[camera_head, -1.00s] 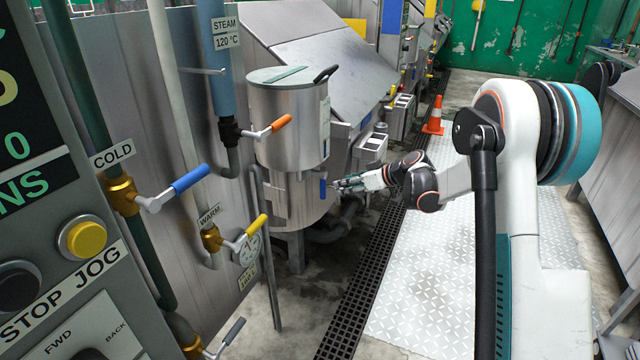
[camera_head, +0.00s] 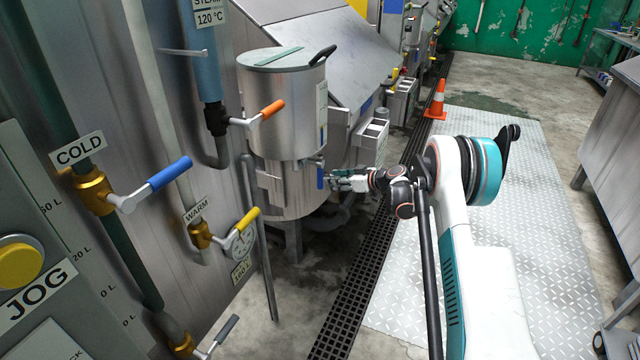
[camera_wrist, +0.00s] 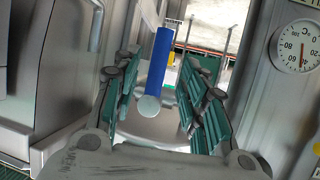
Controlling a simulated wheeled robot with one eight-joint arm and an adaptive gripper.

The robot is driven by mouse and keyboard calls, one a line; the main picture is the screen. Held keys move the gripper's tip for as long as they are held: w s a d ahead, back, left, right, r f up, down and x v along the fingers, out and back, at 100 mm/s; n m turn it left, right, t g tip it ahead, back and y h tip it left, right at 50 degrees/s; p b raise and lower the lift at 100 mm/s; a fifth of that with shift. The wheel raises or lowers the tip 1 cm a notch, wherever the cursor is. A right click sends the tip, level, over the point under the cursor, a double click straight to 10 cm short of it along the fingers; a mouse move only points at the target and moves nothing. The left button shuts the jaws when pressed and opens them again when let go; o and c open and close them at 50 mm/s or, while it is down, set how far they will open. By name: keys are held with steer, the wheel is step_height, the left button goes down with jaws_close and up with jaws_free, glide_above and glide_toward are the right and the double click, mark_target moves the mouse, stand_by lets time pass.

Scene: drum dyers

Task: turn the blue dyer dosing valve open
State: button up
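My gripper (camera_head: 336,179) is just right of the handle in the head view. In the wrist view the blue handle (camera_wrist: 158,62) stands between the teal-padded fingers of my gripper (camera_wrist: 162,78), its round end towards the camera. The fingers are apart, with a visible gap on each side of the handle. The valve body behind the handle is mostly hidden.
A cold valve with a blue lever (camera_head: 170,172), a warm valve with a yellow lever (camera_head: 247,222) and a steam valve with an orange lever (camera_head: 272,109) are at left. A dial gauge (camera_wrist: 298,46) shows at right in the wrist view. An orange cone (camera_head: 436,106) stands behind.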

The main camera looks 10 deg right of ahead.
mark_target(320, 180)
steer(key=b+x, duration=0.2)
steer(key=x, duration=0.5)
steer(key=shift+w+a+f, duration=0.15)
steer(key=shift+w, duration=0.05)
jaws_close()
